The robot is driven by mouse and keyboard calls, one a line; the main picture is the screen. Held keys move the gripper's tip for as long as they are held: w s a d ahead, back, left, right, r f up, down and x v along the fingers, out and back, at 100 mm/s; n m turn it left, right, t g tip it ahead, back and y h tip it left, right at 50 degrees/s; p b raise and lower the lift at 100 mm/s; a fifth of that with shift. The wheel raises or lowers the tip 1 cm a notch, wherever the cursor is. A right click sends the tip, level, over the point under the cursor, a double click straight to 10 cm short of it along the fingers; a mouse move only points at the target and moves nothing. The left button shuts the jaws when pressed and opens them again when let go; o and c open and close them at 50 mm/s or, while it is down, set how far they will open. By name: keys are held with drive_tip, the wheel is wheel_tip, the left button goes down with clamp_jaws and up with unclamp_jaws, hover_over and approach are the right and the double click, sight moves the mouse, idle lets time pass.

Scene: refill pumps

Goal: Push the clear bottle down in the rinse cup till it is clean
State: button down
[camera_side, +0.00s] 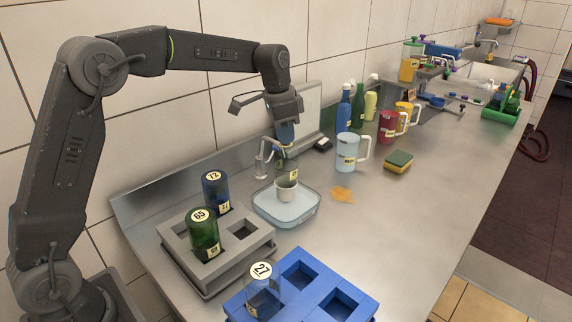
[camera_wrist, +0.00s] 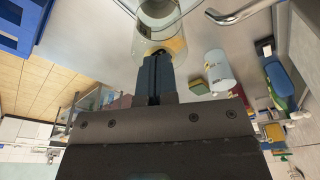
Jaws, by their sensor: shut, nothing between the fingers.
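A clear bottle (camera_side: 281,165) with a small pale label stands upside down in the white rinse cup (camera_side: 286,192), which sits on a pale blue basin (camera_side: 265,205). My gripper (camera_side: 286,146) is shut and empty, pointing down right over the bottle's upturned base. In the wrist view my shut fingertips (camera_wrist: 156,58) overlap the near edge of the clear bottle (camera_wrist: 172,45). I cannot tell whether they touch it. The part of the bottle inside the cup is hidden.
A faucet (camera_side: 261,160) stands just left of the cup. A grey rack (camera_side: 262,247) holds a green and a blue bottle; a blue rack (camera_side: 365,296) holds clear bottle 27 (camera_side: 262,284). A pale blue jug (camera_side: 346,150) and a sponge (camera_side: 398,162) are to the right.

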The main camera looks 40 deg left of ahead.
drive_tip(key=shift+r, duration=1.4)
drive_tip(key=shift+r, duration=0.15)
drive_tip(key=shift+r, duration=2.35)
